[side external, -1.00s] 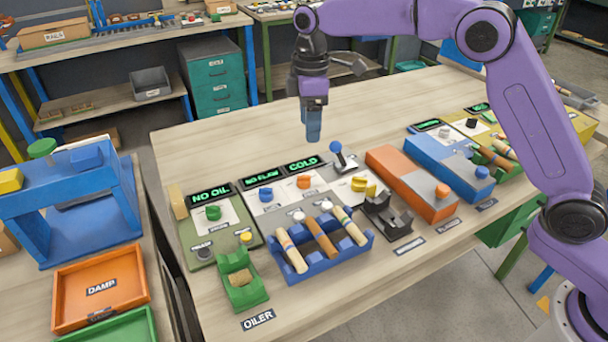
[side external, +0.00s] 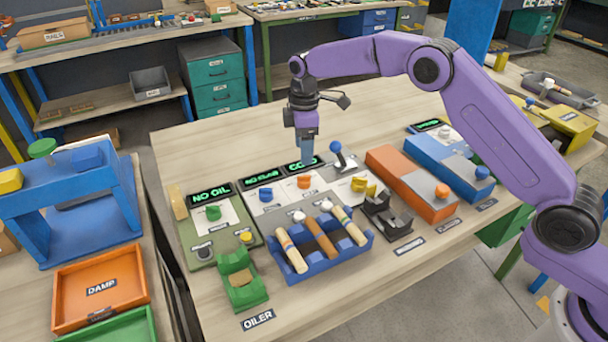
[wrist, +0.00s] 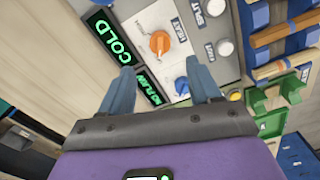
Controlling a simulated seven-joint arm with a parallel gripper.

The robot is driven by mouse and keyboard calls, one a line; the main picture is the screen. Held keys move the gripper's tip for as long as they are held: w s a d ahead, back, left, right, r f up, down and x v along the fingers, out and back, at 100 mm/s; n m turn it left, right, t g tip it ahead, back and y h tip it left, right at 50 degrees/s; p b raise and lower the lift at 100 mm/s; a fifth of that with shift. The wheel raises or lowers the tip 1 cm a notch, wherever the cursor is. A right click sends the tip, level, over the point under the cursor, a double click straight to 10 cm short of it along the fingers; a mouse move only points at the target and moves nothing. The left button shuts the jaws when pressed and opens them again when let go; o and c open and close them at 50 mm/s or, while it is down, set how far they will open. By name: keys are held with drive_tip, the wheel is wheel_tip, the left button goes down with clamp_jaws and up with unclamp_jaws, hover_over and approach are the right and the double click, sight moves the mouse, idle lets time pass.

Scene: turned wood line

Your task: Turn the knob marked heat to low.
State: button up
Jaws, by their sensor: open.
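The orange knob (side external: 304,182) sits on the white panel (side external: 270,217) below the COLD display (side external: 291,166). In the wrist view the orange knob (wrist: 160,43) has a label beside it that appears to read HEAT, and the COLD display (wrist: 111,36) is to its left. My gripper (side external: 305,160) points down above the panel, just behind the orange knob, and hides part of the display. In the wrist view my gripper (wrist: 160,66) is open and empty, its two fingers apart. The orange knob lies beyond the fingertips, not between them.
A blue knob (wrist: 182,86) is close to the right finger. A blue-topped lever (side external: 337,150) stands right of my gripper. A blue rack (side external: 318,258) with wooden pieces is in front. The green oiler panel (side external: 225,240) is left. The table behind the panels is clear.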

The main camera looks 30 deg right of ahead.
sight(304, 176)
wheel_tip(304, 176, down, 9)
drive_tip(key=shift+f, duration=0.1)
idle(0.4)
drive_tip(key=c, duration=1)
